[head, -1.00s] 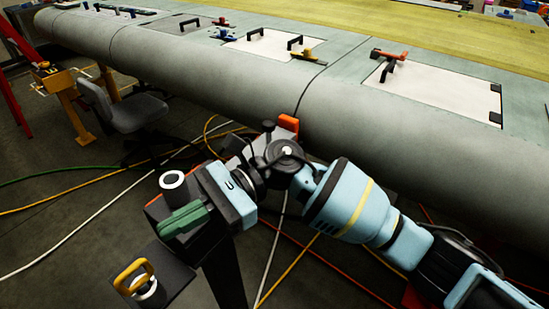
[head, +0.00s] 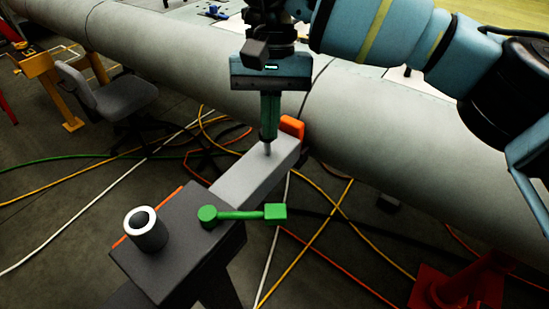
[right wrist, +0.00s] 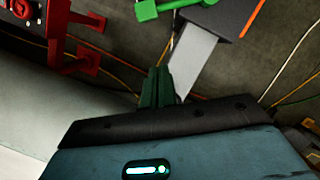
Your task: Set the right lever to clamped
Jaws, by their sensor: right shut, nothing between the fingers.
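A green lever (head: 245,214) with a round hub and a square end block lies across the dark fixture block (head: 165,268), its end pointing right. Its green also shows at the top edge of the right wrist view (right wrist: 165,9). My right gripper (head: 268,151) points down with its green fingers shut and empty. Its tip is over the far part of the pale grey bar (head: 250,177), behind and apart from the lever; I cannot tell whether it touches the bar. The fingers also show in the right wrist view (right wrist: 158,88). My left gripper is not in view.
A white ring-shaped post (head: 146,230) stands left of the lever. An orange piece (head: 292,127) is at the bar's far end. Cables cross the floor; a red stand (head: 460,290) is at lower right.

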